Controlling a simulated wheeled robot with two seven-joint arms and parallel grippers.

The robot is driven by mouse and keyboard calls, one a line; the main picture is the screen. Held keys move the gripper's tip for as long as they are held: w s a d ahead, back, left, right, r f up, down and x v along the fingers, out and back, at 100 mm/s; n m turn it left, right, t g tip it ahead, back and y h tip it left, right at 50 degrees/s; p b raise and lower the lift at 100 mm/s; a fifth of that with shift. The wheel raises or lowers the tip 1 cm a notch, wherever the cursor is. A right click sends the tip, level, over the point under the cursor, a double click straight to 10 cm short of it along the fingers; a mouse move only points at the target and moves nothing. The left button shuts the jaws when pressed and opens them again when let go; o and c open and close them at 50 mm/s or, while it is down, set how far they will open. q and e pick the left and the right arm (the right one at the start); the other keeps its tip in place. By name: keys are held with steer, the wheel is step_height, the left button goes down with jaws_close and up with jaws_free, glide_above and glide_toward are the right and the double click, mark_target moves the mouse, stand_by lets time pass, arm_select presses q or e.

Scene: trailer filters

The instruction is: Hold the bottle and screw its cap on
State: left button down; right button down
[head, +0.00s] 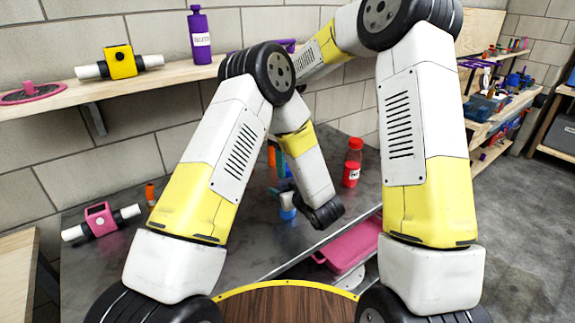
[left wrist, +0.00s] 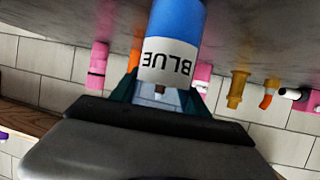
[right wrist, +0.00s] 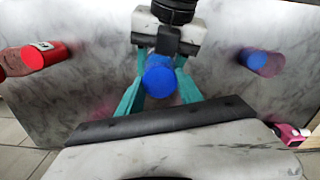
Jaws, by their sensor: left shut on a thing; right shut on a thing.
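The blue bottle (head: 287,213) with a white label is upright above the table, beside my left wrist. In the left wrist view the bottle (left wrist: 170,60) is upside down, with "BLUE" on its label. My left gripper (left wrist: 160,95) is shut on it; its fingertips are mostly hidden behind the bottle. My right gripper (right wrist: 158,90) comes from above, its teal fingers shut on the round blue cap (right wrist: 158,78). The cap is over the bottle, in line with it as far as the right wrist view shows. Whether the cap touches the neck or its thread is hidden.
A red bottle (head: 352,165) stands to the right on the grey table (head: 250,258). Another blue cylinder (right wrist: 262,61) stands on the table in the right wrist view. A wall shelf (head: 150,78) runs behind.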

steer(key=c, duration=0.7)
jaws_free()
step_height(320, 180, up, 12)
arm_select(q)
steer(key=shift+c, duration=2.3)
jaws_free()
steer(key=shift+s, duration=0.1)
steer(key=v, duration=0.7)
steer(key=shift+s+d, duration=0.2)
steer(key=shift+s, duration=0.05)
